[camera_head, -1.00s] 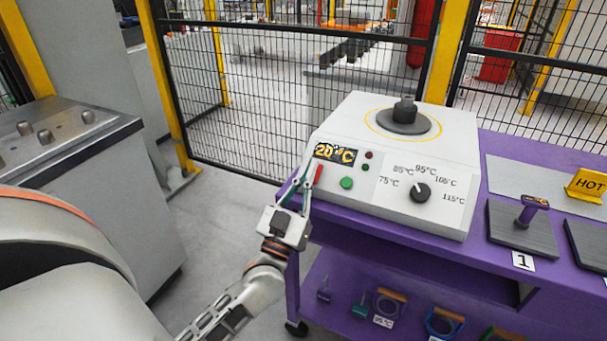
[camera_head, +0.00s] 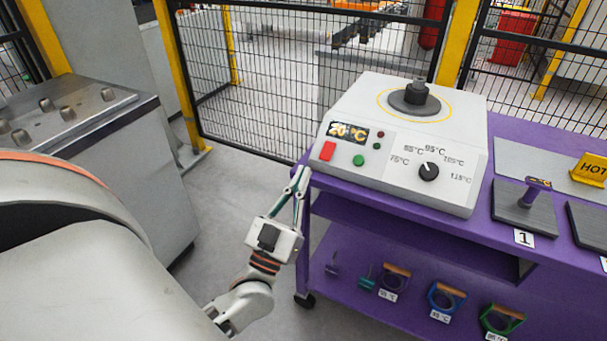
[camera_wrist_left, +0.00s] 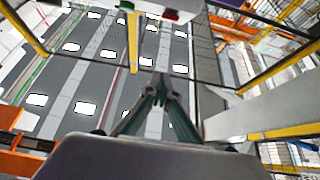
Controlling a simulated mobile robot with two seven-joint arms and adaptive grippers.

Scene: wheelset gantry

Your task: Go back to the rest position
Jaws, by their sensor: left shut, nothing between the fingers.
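My left gripper (camera_head: 299,180) is shut and empty, with its fingertips pointing up beside the front left corner of the purple table (camera_head: 345,191). It is apart from the white heater box (camera_head: 400,178), which stands on that table. In the left wrist view the two fingers (camera_wrist_left: 159,84) meet at their tips with nothing between them. The heater's display reads about 20 °C, and a red switch (camera_head: 328,151) and a green button (camera_head: 359,160) sit on its front. My right gripper is not in view.
A grey metal cabinet (camera_head: 165,180) stands at the left. A mesh fence (camera_head: 260,90) runs behind. The table's lower shelf holds coloured ring tools (camera_head: 445,297). A yellow HOT sign (camera_head: 590,168) and a dark block (camera_head: 510,216) lie at the right. Grey floor (camera_head: 225,200) is free between cabinet and table.

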